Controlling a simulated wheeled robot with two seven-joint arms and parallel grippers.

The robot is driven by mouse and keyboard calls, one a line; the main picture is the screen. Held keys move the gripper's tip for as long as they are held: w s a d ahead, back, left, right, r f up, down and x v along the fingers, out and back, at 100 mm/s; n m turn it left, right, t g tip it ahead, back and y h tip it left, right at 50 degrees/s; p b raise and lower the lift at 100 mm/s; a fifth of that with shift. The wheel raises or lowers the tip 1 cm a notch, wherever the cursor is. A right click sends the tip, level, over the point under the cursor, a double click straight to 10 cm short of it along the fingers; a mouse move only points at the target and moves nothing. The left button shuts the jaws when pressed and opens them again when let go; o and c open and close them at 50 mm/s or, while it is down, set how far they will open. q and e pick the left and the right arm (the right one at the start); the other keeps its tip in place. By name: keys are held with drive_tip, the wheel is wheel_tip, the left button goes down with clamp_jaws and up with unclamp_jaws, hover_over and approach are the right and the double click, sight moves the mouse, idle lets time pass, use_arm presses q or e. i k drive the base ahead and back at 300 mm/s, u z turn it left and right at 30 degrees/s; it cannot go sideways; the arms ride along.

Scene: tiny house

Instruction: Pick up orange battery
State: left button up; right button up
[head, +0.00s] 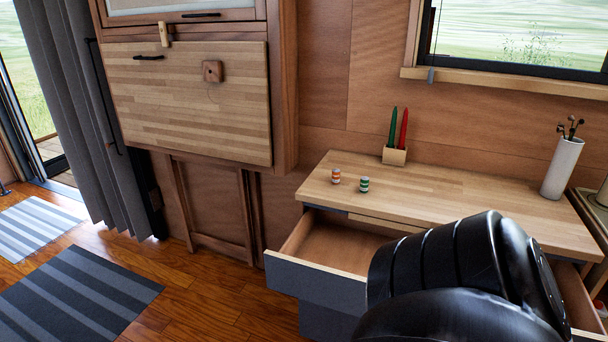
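The orange battery (336,175), small with light bands, stands upright on the wooden top of the dresser (440,195), near its left end. A green battery (364,184) with light bands stands just to its right, apart from it. A black arm of mine (450,270) fills the lower right of the head view and covers part of the dresser front. Neither of my grippers can be seen.
A dresser drawer (325,245) is pulled open below the batteries and looks empty where visible. A holder (394,155) with a green and a red candle stands behind. A white vase (562,167) stands at the right. Striped rugs (75,295) lie on the floor.

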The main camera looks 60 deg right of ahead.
sight(336, 172)
drive_tip(key=i, duration=1.55)
drive_tip(key=z, duration=2.35)
